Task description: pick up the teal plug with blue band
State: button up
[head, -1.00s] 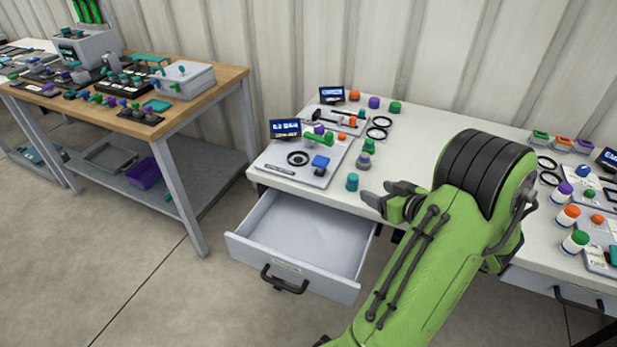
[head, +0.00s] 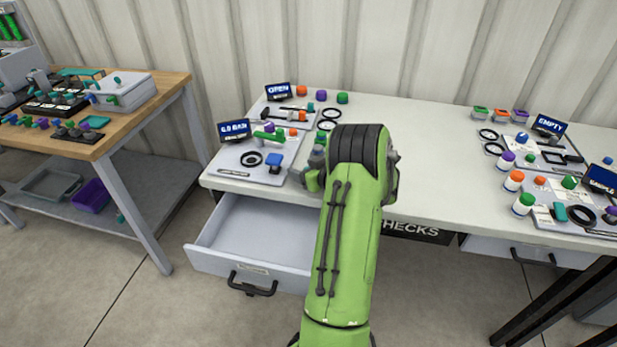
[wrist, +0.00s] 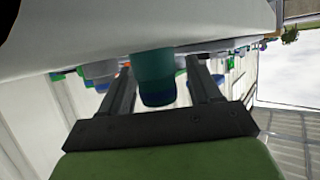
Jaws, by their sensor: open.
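The teal plug (wrist: 153,72) shows in the wrist view as an upright-looking teal cylinder with a dark blue part at one end. It lies between the two open fingers of my gripper (wrist: 160,70), with gaps visible on both sides. In the head view my arm hides the plug and most of my gripper, which is at the front edge of the white table (head: 440,130), just right of the grey panel (head: 240,165).
An open empty drawer (head: 255,240) juts out below my gripper on the left. A small grey-teal piece (head: 317,158) stands close behind my gripper. Bottles and panels stand at the right. The table's middle is mostly clear.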

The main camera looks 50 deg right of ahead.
jog(key=c, duration=1.1)
jog(key=shift+o, duration=0.2)
notch_tip(320, 180, up, 10)
jog(key=p, duration=0.3)
jog(key=w+a+f+n+y, duration=0.2)
jog(key=a+n+y, duration=0.1)
jog(key=a, duration=0.7)
jog(key=w+a+f+n+g+y, duration=0.1)
jog(key=a+n+y, duration=0.3)
jog(key=a, duration=0.7)
jog(key=w+a+f+n+g+y, duration=0.1)
jog(key=a+f+n+y, duration=0.3)
jog(key=a, duration=0.7)
jog(key=shift+w+a+y, duration=0.25)
jog(key=shift+w+y, duration=0.55)
jog(key=shift+w, duration=0.1)
jog(key=s+a+n+g+y, duration=0.2)
jog(key=a+n+g, duration=0.1)
jog(key=a, duration=0.5)
notch_tip(320, 180, up, 7)
jog(key=p, duration=1.2)
jog(key=shift+s, duration=0.2)
